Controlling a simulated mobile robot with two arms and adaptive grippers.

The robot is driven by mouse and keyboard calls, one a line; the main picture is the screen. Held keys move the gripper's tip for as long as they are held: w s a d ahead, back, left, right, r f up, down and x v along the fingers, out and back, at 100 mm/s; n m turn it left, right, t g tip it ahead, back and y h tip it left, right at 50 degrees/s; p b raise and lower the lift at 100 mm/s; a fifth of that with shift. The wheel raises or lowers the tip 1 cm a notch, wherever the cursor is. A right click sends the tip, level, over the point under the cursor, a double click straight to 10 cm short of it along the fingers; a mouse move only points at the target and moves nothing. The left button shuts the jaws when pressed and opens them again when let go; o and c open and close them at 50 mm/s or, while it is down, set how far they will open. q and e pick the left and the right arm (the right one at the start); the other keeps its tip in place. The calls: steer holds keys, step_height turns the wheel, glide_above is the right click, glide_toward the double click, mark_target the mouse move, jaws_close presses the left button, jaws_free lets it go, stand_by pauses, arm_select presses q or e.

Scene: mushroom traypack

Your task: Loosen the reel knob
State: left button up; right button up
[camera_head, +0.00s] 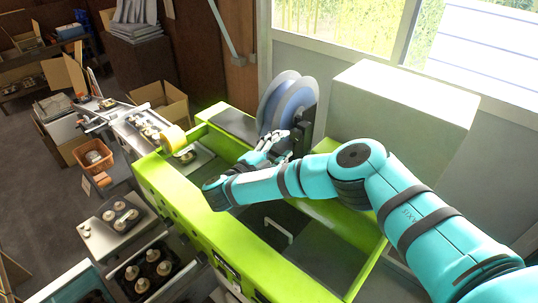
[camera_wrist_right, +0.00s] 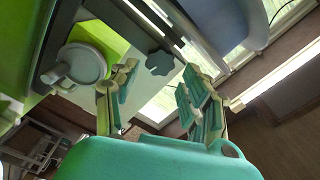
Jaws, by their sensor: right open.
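The reel (camera_head: 282,98), with pale blue-grey discs, stands at the back of the green machine (camera_head: 160,198), near the window. The reel knob (camera_wrist_right: 159,63) is a small grey lobed knob in the right wrist view. It lies between and beyond my fingertips, with no visible contact. My right gripper (camera_head: 279,144) is open just in front of and below the reel. It also shows in the right wrist view (camera_wrist_right: 160,82), fingers spread and empty. In the head view the knob cannot be made out behind the fingers. My left gripper is not in view.
A round grey part (camera_wrist_right: 84,64) sits left of the fingers in the wrist view. A large pale box (camera_head: 405,105) stands right of the reel. Open cartons stand behind.

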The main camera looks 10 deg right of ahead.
steer(key=v, duration=0.6)
steer(key=shift+s+a, duration=0.2)
steer(key=shift+a, duration=0.05)
